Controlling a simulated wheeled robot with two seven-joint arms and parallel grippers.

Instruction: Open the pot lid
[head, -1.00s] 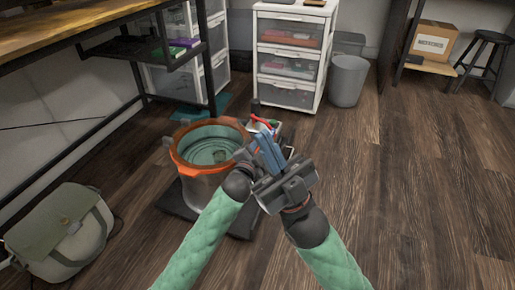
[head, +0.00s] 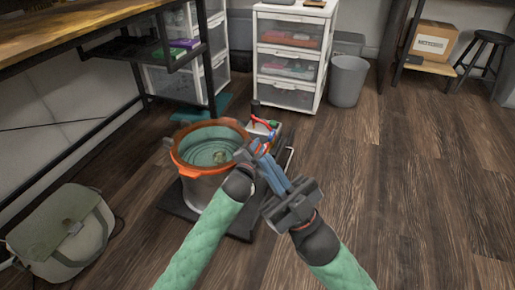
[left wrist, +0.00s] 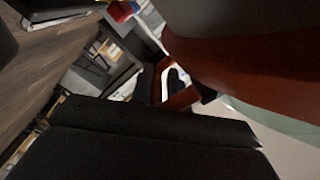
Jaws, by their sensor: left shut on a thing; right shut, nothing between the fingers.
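The pot (head: 196,190) is a grey metal vessel standing on a dark mat on the floor. Its lid (head: 185,168) has an orange rim around a greenish see-through middle with a small knob, and it lies level on top. My left gripper (head: 247,153) is at the right side of the rim, shut on an orange part there. In the left wrist view the orange rim (left wrist: 225,60) is close and an orange loop-shaped part (left wrist: 178,100) shows beside a dark finger; the exact grip is partly hidden. My right gripper (head: 267,166) is shut and empty, just right of the left one.
Behind the pot is a small tray of tools with red handles (head: 263,124), partly hidden by my grippers. A white drawer unit (head: 290,55) and a grey bin (head: 347,82) stand further back. A green bag (head: 65,232) lies at left. The floor at right is clear.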

